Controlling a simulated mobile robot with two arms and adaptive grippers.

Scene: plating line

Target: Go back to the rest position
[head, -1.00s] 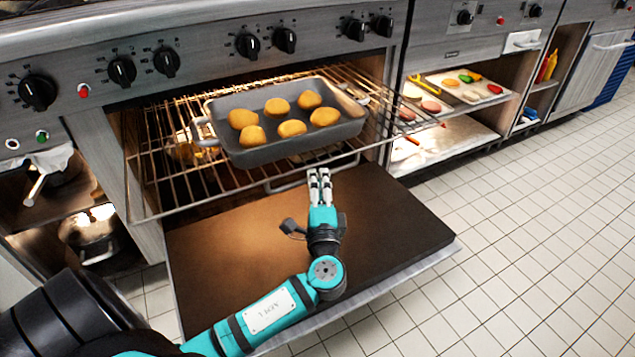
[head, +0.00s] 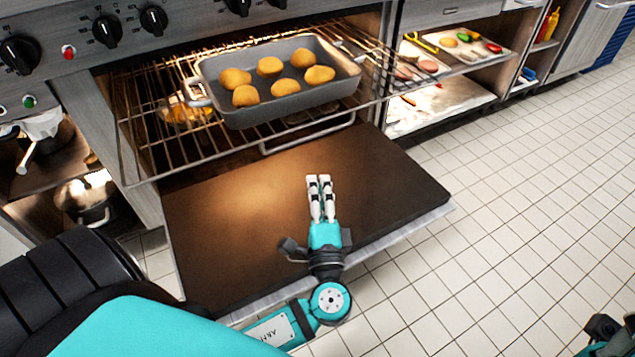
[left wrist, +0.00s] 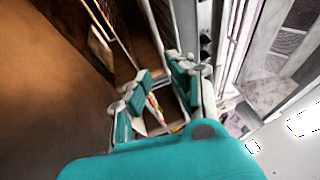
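My left gripper (head: 320,185) is empty above the lowered oven door (head: 215,235), in front of the pulled-out rack and apart from it. Its two fingers point toward the oven. The left wrist view shows its fingers (left wrist: 160,85) with a gap between them and nothing held. Part of my right arm's wrist shows at the lower right corner of the head view; its fingers are outside the picture. A grey baking pan (head: 262,114) with several golden round pieces stands on the oven rack (head: 150,170).
The open oven door juts out below my left gripper. A shelf at the right holds a tray (head: 467,57) of colourful food. A pot (head: 88,198) stands on a low shelf at the left. The tiled floor (head: 500,200) at the right is clear.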

